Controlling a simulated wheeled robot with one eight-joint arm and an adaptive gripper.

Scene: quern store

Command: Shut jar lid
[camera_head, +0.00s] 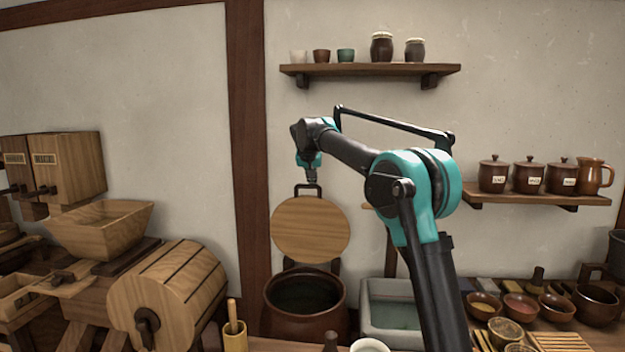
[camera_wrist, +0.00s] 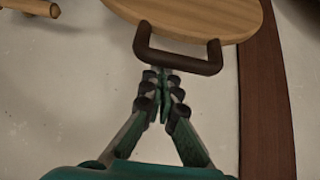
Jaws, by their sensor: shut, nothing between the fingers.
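The big brown jar (camera_head: 304,308) stands open below the wall shelf, with a dark inside showing. Its round wooden lid (camera_head: 311,231) is raised upright behind the mouth, with a dark handle (camera_head: 308,190) at its upper edge. My gripper (camera_head: 309,172) is above the lid, just over the handle. In the wrist view the lid (camera_wrist: 190,14) and its handle (camera_wrist: 178,61) lie just beyond my gripper (camera_wrist: 168,78). The fingers are shut and empty, with their tips close to the handle bar; I cannot tell whether they touch it.
A wall shelf (camera_head: 370,70) with cups and jars is above my arm. A grey basin (camera_head: 392,310) stands right of the jar. A wooden drum (camera_head: 167,298) and a tool holder (camera_head: 234,338) are at left. Bowls crowd the counter at right.

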